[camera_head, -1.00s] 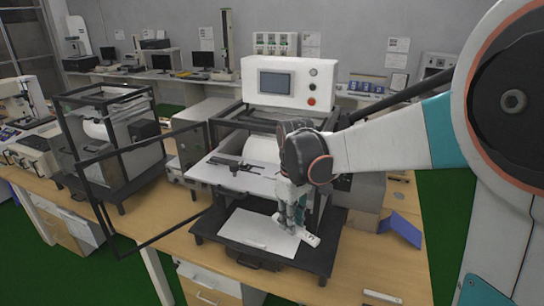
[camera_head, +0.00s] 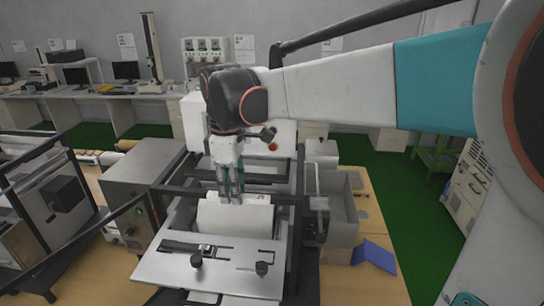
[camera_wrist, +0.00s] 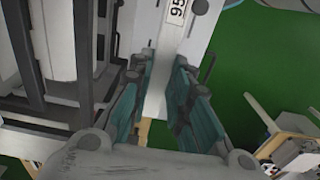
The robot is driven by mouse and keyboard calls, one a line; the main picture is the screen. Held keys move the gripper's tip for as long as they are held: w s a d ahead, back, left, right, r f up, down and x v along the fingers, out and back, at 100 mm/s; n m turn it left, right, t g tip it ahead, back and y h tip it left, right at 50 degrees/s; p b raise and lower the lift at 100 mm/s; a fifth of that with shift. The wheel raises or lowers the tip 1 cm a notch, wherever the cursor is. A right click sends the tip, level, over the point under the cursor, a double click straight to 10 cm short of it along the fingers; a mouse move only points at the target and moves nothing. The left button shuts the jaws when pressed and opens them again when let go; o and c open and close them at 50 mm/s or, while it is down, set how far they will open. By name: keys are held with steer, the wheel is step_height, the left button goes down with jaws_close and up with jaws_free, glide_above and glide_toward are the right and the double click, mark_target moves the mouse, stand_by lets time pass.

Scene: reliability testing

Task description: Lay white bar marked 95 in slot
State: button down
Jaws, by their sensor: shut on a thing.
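The white bar (camera_wrist: 157,100) runs lengthwise between my fingers in the wrist view, with its "95" label (camera_wrist: 177,8) at the top edge. My gripper (camera_wrist: 166,60) is shut on it, its teal finger pads on either side. In the head view my gripper (camera_head: 231,198) points down at the machine, in front of its upper part and just over the white roller (camera_head: 235,220). The bar is mostly hidden there; a short pale piece shows right of the fingers. I cannot tell which opening is the slot, or whether the bar touches the machine.
A white plate (camera_head: 160,268) with dark rails and knobs lies in front of the roller. Black frame bars surround the machine. A grey metal box (camera_head: 145,185) stands left, an open grey housing (camera_head: 340,215) right. A blue item (camera_head: 373,255) lies on the wooden table (camera_head: 350,287).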

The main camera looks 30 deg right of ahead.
mark_target(240, 255)
step_height(240, 255, down, 20)
steer(key=shift+s+r, duration=0.15)
steer(key=shift+r, duration=0.1)
steer(key=shift+f, duration=0.1)
steer(key=shift+f, duration=0.1)
steer(key=c, duration=1.5)
jaws_free()
steer(key=shift+s, duration=0.1)
step_height(240, 255, up, 11)
steer(key=s+r+m+t, duration=0.1)
steer(key=s+m+t, duration=0.1)
steer(key=s, duration=0.3)
steer(key=s+r+m+t, duration=0.2)
steer(key=s+m, duration=0.3)
steer(key=s+r+m+t, duration=0.1)
steer(key=s+m+t, duration=0.2)
steer(key=s, duration=0.1)
steer(key=shift+s+r+m, duration=0.15)
steer(key=shift+s+m, duration=0.25)
